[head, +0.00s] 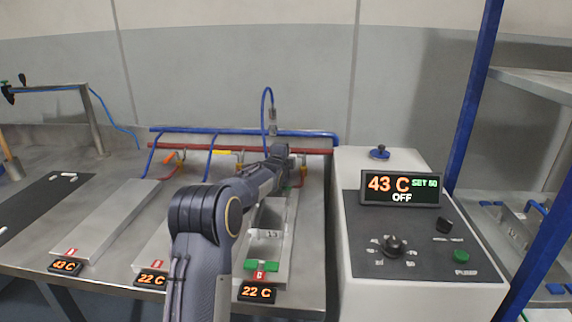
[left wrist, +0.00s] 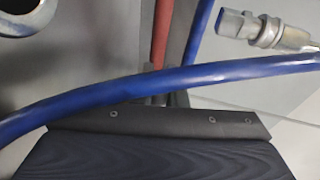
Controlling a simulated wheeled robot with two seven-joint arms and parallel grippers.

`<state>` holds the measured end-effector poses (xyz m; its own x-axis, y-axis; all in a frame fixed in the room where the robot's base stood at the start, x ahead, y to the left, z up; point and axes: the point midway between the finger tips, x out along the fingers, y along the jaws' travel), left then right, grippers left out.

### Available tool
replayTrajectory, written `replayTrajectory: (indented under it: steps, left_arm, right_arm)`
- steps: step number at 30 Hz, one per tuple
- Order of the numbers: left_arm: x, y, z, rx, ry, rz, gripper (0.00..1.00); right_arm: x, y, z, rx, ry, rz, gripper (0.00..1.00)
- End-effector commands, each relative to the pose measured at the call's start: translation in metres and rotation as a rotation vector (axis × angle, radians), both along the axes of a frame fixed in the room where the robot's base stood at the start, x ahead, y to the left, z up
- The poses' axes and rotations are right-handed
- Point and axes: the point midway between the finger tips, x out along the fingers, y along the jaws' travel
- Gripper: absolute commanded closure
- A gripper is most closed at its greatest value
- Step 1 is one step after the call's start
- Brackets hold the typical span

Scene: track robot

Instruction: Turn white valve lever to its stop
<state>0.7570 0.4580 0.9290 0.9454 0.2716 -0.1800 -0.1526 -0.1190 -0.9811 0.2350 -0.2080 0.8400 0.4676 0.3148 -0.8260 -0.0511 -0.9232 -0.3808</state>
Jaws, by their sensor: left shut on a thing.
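My left arm reaches up from the bottom of the head view, and my left gripper (head: 280,153) is at the pipe manifold, by the rightmost branch. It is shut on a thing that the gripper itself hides. I cannot make out a white valve lever in either view; the spot at the gripper is covered. Other valve levers show to its left, one orange (head: 171,157) and one yellow (head: 222,152). The left wrist view shows a blue hose (left wrist: 150,83) crossing close in front and a metal fitting (left wrist: 265,32) at upper right. My right gripper is not in view.
A blue pipe (head: 235,132) and a red pipe (head: 210,147) run along the back. Metal plates (head: 110,217) lie on the bench, with temperature displays (head: 66,266) at its front. A control box (head: 420,275) at right reads 43 C, OFF. A blue post (head: 470,100) stands beyond it.

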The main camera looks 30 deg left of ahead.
Motion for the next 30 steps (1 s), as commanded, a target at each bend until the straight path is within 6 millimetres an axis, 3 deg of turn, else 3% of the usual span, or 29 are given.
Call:
replayTrajectory:
  steps: [10, 11, 15, 25, 30]
  left_arm:
    - [0.003, -0.002, -0.001, -0.002, 0.003, 0.002, 1.00]
    - [0.003, -0.002, -0.001, -0.002, 0.003, 0.002, 0.85]
    - [0.002, -0.002, -0.001, -0.001, 0.002, 0.002, 0.67]
    - [0.001, -0.003, 0.001, 0.000, 0.000, 0.001, 0.66]
    - [-0.017, -0.009, 0.004, -0.001, 0.000, 0.000, 0.66]
  right_arm:
    - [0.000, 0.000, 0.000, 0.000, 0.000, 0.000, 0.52]
    - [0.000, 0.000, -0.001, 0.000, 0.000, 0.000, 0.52]
    - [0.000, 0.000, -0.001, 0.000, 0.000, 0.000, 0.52]
    - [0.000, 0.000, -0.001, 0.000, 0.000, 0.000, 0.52]
    - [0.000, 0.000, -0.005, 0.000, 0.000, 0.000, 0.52]
